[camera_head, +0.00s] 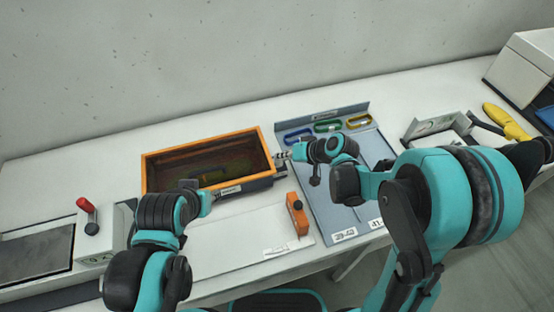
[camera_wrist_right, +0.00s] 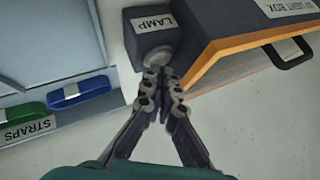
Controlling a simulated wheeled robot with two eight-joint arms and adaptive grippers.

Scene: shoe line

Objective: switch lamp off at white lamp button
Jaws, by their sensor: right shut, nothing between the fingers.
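The dark lamp housing labelled LAMP (camera_wrist_right: 151,22) shows at the top of the right wrist view, with a pale round button (camera_wrist_right: 158,56) on its near face. My right gripper (camera_wrist_right: 163,72) is shut and empty, its tips at the button's edge; whether they touch it I cannot tell. In the head view my right gripper (camera_head: 282,156) is at the right end of the orange-rimmed UV light box (camera_head: 204,141). Its inside is dark with a faint yellow-green patch. My left gripper (camera_head: 210,197) is by the box's front; its fingers are too unclear to read.
An orange block (camera_head: 297,214) stands in front, beside a white panel (camera_head: 235,245). A red-knobbed device (camera_head: 87,207) is at left. A yellow tool (camera_head: 505,120) lies far right.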

